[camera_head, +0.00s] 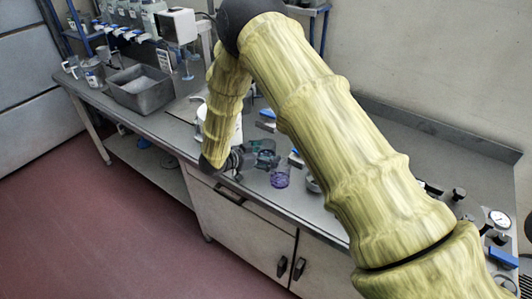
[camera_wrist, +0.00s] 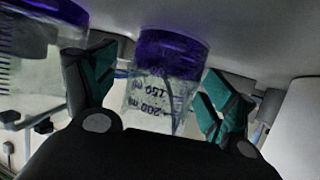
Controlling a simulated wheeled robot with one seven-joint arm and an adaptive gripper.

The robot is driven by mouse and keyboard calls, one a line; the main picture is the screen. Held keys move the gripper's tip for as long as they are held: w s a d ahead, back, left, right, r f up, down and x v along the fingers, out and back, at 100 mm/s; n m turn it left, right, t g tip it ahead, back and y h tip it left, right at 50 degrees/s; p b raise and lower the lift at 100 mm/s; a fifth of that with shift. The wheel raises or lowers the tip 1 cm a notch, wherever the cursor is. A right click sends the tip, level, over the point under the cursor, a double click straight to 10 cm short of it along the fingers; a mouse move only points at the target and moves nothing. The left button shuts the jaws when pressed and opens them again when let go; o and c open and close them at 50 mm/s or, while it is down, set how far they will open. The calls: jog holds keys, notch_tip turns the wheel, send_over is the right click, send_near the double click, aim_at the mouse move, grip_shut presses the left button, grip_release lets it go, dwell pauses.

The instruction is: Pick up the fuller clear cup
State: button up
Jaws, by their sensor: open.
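A clear cup (camera_wrist: 165,85) with purple liquid and volume marks stands between the spread fingers of my gripper (camera_wrist: 158,88) in the wrist view, which appears upside down. Gaps show between cup and fingers. A second clear cup (camera_wrist: 28,50) with purple in it is outside the fingers at left, cut off by the frame. In the head view my gripper (camera_head: 264,156) is open, low over the bench. A clear cup with purple contents (camera_head: 280,178) stands just beside it, toward the front edge. The cup between the fingers is mostly hidden there.
The grey bench (camera_head: 325,200) runs along the wall. A grey metal bin (camera_head: 141,90) and a clear jug (camera_head: 93,72) stand at its far left. A pressure gauge (camera_head: 498,219) sits at the right. A white cylindrical object (camera_head: 236,132) stands behind my wrist.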

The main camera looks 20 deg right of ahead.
jog(key=shift+s+r, duration=0.15)
jog(key=shift+w+f, duration=0.35)
jog(key=shift+w, duration=0.05)
jog(key=shift+c, duration=1.1)
jog(key=shift+w+f, duration=0.1)
jog(key=c, duration=0.3)
jog(key=shift+s+r, duration=0.25)
jog(key=shift+r, duration=0.05)
jog(key=c, duration=0.6)
jog(key=shift+w+f, duration=0.1)
jog(key=shift+c, duration=0.2)
notch_tip(320, 180, up, 10)
jog(key=b, duration=0.3)
